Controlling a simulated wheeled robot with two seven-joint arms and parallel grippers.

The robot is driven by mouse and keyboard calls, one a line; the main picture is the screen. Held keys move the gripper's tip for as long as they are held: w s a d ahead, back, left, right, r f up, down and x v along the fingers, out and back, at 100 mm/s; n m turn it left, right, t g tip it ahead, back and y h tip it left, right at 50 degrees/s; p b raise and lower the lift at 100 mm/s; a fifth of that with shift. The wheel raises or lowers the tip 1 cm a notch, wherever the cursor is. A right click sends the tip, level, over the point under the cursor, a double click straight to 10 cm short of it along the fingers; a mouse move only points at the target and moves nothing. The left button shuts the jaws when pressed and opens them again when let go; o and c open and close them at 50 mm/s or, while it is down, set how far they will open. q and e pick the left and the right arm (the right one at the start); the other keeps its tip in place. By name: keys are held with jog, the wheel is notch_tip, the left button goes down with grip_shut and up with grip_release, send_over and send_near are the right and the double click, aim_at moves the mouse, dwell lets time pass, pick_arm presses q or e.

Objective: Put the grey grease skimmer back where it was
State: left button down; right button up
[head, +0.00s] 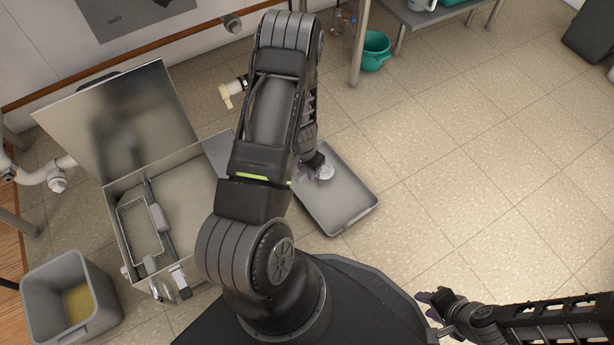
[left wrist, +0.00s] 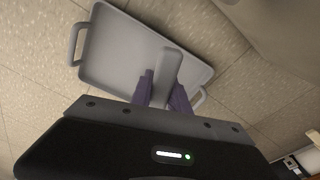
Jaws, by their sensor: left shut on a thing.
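In the left wrist view my left gripper (left wrist: 163,95) is shut on the skimmer's flat grey handle (left wrist: 168,68). The skimmer is over the grey tray (head: 345,205), which lies on the floor and also shows in the left wrist view (left wrist: 110,55). I cannot tell whether the skimmer touches the tray. My right gripper (head: 432,306) is at the lower right, away from these things; its finger gap is unclear.
An open metal box (head: 182,195) with its lid raised stands left of my arm, a wire basket (head: 140,228) inside. A grey bin (head: 70,298) with yellowish contents is at lower left. A teal bucket (head: 374,52) stands by the shelf legs. The floor at right is clear.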

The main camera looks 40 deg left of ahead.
pick_arm(q)
jog(key=shift+f+b, duration=0.65)
jog(key=shift+f, duration=1.15)
jog(key=c, duration=1.3)
grip_release()
jog(key=shift+o, duration=0.2)
jog(key=r+p, duration=0.2)
jog(key=r, duration=0.2)
jog(key=r+p, duration=0.1)
jog(key=r, duration=0.3)
jog(key=s+r+p, duration=0.1)
jog(key=r+p, duration=0.1)
jog(key=r, duration=0.2)
jog(key=shift+s+r+p, duration=0.1)
jog(key=shift+r+p, duration=0.05)
jog(key=shift+p, duration=0.15)
